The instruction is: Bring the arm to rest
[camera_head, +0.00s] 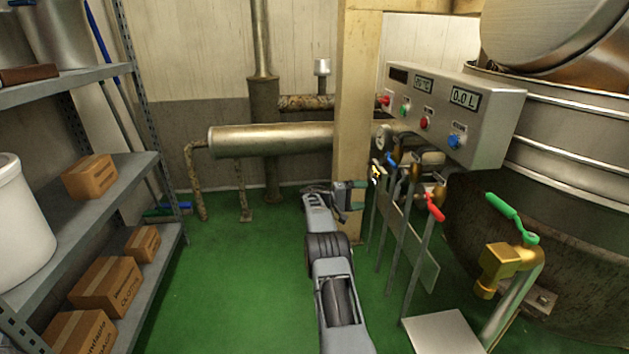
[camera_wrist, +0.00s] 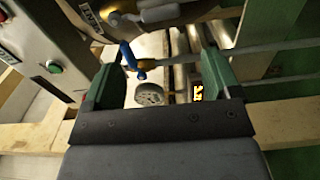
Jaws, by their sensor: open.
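My arm reaches forward over the green floor in the head view, with my gripper (camera_head: 350,196) at its far end, in front of the wooden post (camera_head: 355,110) and left of the row of valves. In the wrist view my gripper (camera_wrist: 168,75) shows two green fingers spread wide apart, with nothing held between them. Beyond the fingers are a blue-handled valve (camera_wrist: 130,60) and a round gauge (camera_wrist: 149,94). I cannot tell how far these are from the fingertips.
A control box (camera_head: 450,110) with displays and buttons and a large metal kettle (camera_head: 575,130) stand at the right. Red (camera_head: 435,207) and green (camera_head: 512,216) valve handles stick out there. Shelves (camera_head: 95,215) with boxes line the left. Green floor (camera_head: 235,280) is clear between.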

